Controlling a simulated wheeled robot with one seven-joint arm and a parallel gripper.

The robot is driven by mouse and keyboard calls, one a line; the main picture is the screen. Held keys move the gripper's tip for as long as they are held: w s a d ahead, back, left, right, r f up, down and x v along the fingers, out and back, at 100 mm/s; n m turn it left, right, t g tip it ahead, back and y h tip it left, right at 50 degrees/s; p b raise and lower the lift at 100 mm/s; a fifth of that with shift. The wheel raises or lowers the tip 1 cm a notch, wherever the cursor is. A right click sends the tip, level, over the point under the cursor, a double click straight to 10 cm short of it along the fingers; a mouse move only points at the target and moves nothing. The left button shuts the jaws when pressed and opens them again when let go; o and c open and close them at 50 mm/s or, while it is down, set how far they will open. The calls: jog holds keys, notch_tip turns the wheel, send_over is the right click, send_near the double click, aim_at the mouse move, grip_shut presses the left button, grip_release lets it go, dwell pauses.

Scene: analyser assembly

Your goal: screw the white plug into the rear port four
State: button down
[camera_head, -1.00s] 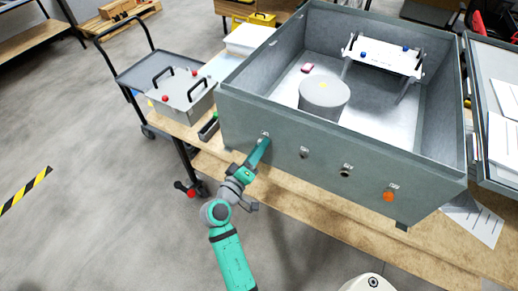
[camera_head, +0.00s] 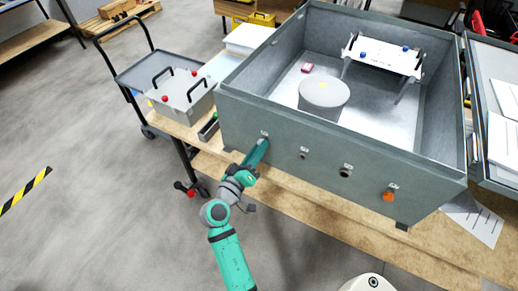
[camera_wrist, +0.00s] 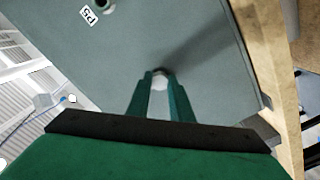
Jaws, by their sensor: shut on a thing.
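My gripper (camera_head: 264,144) is at the leftmost port of the grey housing's near wall (camera_head: 320,172); the fingertips hide that port in the head view. In the wrist view my gripper (camera_wrist: 160,78) is shut on the white plug (camera_wrist: 159,84), a small pale piece between the green fingertips. The plug's tip is at or very close to the wall; I cannot tell how deep it sits in the port. A small white label (camera_head: 264,134) sits just above the fingertips.
More ports line the wall to the right: a small one (camera_head: 303,154), a dark one (camera_head: 345,172) and one with an orange plug (camera_head: 389,196). A labelled port (camera_wrist: 105,7) shows at the wrist view's top. The wooden bench edge (camera_head: 330,222) runs below the wall.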

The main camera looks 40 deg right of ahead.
jog(key=shift+w+r+m, duration=0.1)
jog(key=shift+r+m, duration=0.05)
jog(key=shift+m, duration=3.9)
jog(key=shift+w+r+m, duration=0.1)
jog(key=shift+m, duration=3.9)
jog(key=shift+w+r+m, duration=0.1)
jog(key=shift+r+m, duration=0.05)
jog(key=shift+m, duration=3.9)
jog(key=m, duration=0.6)
jog(key=shift+a, duration=0.1)
